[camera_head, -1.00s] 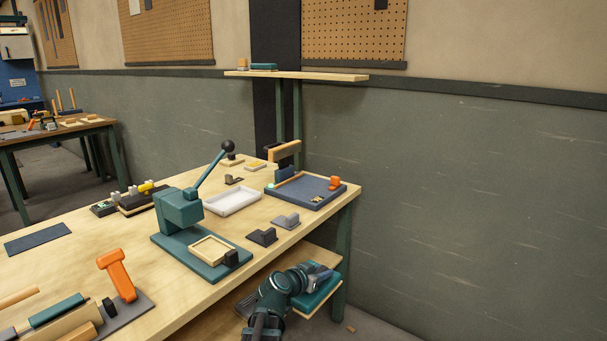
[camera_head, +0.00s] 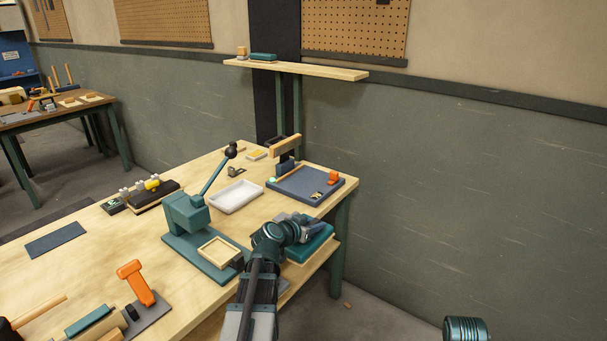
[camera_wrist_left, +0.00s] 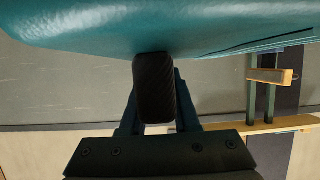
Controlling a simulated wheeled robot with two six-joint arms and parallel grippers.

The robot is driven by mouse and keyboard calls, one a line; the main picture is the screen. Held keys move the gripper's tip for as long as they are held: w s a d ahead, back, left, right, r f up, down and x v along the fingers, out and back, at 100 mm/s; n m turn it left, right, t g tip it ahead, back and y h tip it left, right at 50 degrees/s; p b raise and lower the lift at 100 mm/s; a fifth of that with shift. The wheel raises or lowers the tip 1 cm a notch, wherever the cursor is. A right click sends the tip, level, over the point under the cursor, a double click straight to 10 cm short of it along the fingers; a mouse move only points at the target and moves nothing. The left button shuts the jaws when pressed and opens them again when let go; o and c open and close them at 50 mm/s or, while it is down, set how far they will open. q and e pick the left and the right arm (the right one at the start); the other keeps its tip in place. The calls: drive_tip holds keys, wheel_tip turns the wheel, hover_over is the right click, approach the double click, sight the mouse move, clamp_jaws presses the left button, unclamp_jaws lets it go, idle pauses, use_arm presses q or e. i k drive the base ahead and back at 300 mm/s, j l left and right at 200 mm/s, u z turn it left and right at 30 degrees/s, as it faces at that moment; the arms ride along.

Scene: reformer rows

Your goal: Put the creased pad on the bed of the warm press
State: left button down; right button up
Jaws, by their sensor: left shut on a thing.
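My left gripper (camera_head: 300,232) is shut on the black ridged grip (camera_wrist_left: 154,88) of a teal pad-like thing (camera_head: 318,244), which I take for the pad. The pad (camera_wrist_left: 130,25) fills the top of the left wrist view, with a dark line near its right side. It is held beside the table's right front edge, off the tabletop. A press with a navy bed (camera_head: 298,186), a wooden handle bar (camera_head: 284,146) and an orange piece (camera_head: 333,177) stands at the table's far right corner. I cannot tell for sure that it is the warm press.
A teal lever press (camera_head: 186,217) with a wooden frame (camera_head: 218,251) stands left of my left arm. A white tray (camera_head: 236,197) lies between the presses. An orange-handled tool (camera_head: 135,280) is at the front left. A wooden shelf (camera_head: 330,71) hangs over the navy press.

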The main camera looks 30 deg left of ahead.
sight(304, 180)
drive_tip(key=i+j, duration=0.75)
drive_tip(key=i, duration=0.05)
